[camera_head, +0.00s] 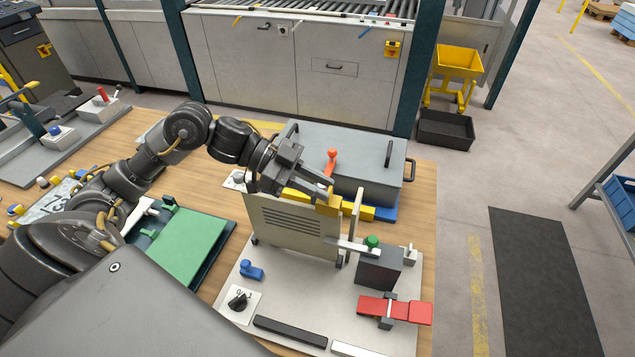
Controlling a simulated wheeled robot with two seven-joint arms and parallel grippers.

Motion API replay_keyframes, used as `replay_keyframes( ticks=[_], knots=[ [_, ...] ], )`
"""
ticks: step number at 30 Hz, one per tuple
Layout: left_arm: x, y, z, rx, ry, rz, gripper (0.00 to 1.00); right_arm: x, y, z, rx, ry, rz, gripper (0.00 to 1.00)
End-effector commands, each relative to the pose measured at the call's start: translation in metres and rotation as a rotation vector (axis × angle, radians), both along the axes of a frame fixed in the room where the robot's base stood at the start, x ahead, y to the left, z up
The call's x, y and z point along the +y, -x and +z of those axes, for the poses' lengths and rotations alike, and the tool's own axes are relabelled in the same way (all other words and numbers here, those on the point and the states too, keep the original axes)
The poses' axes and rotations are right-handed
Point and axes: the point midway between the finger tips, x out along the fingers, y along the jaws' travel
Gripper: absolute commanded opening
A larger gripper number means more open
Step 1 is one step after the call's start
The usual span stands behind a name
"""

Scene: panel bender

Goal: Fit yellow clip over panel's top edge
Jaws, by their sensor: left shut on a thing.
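The beige panel (285,228) with slots stands upright on the light base plate in the middle of the view. My left gripper (326,194) comes in from the left and reaches over the panel's right half. It is shut on the yellow clip (328,208), a small yellow piece at its fingertips. The clip is at the panel's top edge, near the right end. I cannot tell whether it sits over the edge or just above it. The fingers hide part of the clip. My right gripper is not in view.
A grey lidded box (350,155) with a red-orange knob stands behind the panel. A yellow bar (362,212) lies between them. A dark block with a green knob (378,268) and a red clamp (395,309) are to the right. A green plate (185,245) lies left.

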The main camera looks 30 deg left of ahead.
Motion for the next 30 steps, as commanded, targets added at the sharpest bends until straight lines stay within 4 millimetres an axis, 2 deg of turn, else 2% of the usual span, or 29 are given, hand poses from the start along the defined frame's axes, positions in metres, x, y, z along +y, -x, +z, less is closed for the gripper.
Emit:
replay_keyframes(
  ticks=[30],
  knots=[
    [0.0,0.0,-0.013,0.001,0.0,0.0,0.01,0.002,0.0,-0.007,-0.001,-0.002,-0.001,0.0]
  ],
)
